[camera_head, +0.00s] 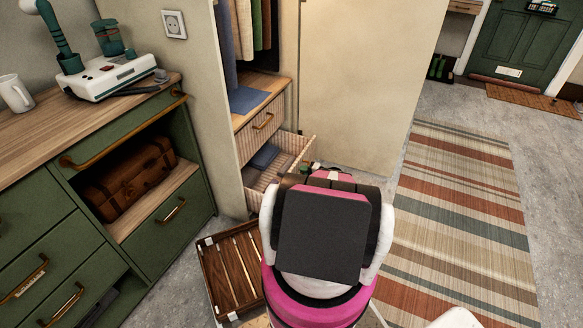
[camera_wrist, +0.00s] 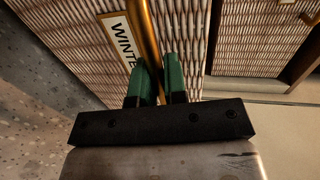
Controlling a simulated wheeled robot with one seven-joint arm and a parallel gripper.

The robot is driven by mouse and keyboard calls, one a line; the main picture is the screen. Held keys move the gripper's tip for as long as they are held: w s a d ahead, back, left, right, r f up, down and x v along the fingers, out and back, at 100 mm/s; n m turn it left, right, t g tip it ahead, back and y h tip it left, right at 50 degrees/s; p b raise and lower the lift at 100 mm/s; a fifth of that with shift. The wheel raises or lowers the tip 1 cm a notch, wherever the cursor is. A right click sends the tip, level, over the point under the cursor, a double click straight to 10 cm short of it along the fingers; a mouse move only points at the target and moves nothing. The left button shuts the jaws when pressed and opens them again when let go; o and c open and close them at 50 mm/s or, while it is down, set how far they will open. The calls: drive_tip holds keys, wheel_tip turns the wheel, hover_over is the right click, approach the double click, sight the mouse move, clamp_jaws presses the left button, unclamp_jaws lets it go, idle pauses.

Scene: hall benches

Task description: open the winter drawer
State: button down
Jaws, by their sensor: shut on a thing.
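The winter drawer shows in the wrist view as a pale woven front (camera_wrist: 185,40) with a white label (camera_wrist: 118,40) reading "WINTE", its end hidden. Its brass bar handle (camera_wrist: 146,25) runs beside the label. My gripper (camera_wrist: 161,80), with green fingers, is shut on this handle. In the head view, the lower wardrobe drawer (camera_head: 303,150) stands pulled out, with folded cloth (camera_head: 265,157) visible inside. My arm hides much of its front and the gripper there.
Above it, another woven drawer (camera_head: 254,133) is shut. A wardrobe door (camera_head: 355,80) stands at the right. A slatted wooden crate (camera_head: 232,275) is on the floor left of my arm. A green cabinet (camera_head: 170,215) stands left. The striped rug (camera_head: 465,200) is clear.

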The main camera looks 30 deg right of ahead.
drive_tip(key=f+v, duration=0.1)
drive_tip(key=v, duration=0.6)
drive_tip(key=shift+s+f, duration=0.15)
drive_tip(key=shift+f, duration=0.15)
drive_tip(key=shift+d, duration=0.15)
drive_tip(key=c, duration=1.2)
unclamp_jaws()
drive_tip(key=v, duration=1)
drive_tip(key=shift+s+d, duration=0.2)
drive_tip(key=shift+s, duration=0.15)
drive_tip(key=shift+r, duration=0.1)
